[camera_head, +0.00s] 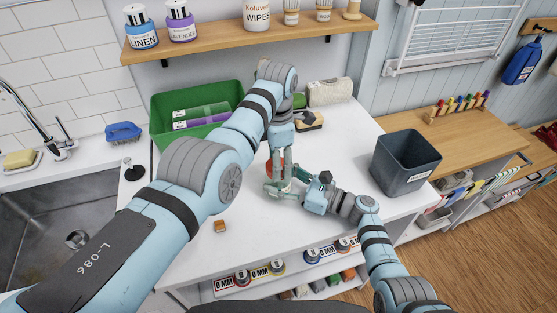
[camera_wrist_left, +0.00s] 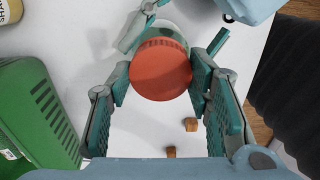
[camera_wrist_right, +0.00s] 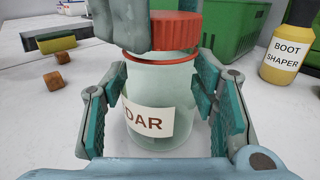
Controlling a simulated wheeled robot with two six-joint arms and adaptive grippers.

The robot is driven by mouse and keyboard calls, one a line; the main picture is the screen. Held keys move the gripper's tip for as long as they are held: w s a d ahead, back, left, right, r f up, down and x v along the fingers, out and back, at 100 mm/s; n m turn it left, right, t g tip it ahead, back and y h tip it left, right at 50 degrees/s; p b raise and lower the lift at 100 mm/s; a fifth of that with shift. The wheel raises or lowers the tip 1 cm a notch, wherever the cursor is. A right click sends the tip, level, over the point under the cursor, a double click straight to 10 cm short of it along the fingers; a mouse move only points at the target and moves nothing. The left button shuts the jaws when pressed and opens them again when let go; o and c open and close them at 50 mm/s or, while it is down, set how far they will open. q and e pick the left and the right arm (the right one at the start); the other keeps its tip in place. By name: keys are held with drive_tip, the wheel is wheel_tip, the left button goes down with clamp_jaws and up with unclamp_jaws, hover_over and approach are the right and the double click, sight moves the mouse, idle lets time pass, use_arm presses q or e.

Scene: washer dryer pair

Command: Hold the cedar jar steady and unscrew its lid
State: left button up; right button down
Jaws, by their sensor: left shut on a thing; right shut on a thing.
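The cedar jar (camera_wrist_right: 155,120) is clear glass with a label whose visible part reads "DAR". It stands upright on the white counter. Its ribbed orange-red lid (camera_wrist_right: 175,32) is on top and also shows from above in the left wrist view (camera_wrist_left: 160,70). My left gripper (camera_head: 281,178) points down from above and is shut on the lid, a finger on either side. My right gripper (camera_head: 284,187) comes in low from the right and is shut on the jar's body. In the head view the fingers hide most of the jar.
A green bin (camera_head: 165,133) stands at the back left and a grey bin (camera_head: 405,162) at the right. Small wooden blocks (camera_head: 220,226) lie near the front. A boot shaper bottle (camera_wrist_right: 288,50) stands nearby. A sink (camera_head: 75,215) is at the left.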

use_arm(q)
drive_tip(key=shift+a+r, duration=0.15)
drive_tip(key=shift+w+r, duration=0.1)
drive_tip(key=shift+r, duration=0.35)
use_arm(e)
drive_tip(key=shift+f, duration=0.15)
use_arm(q)
drive_tip(key=shift+r, duration=0.55)
wheel_tip(320, 180, up, 4)
use_arm(e)
drive_tip(key=c, duration=0.6)
unclamp_jaws()
drive_tip(key=shift+o, duration=0.2)
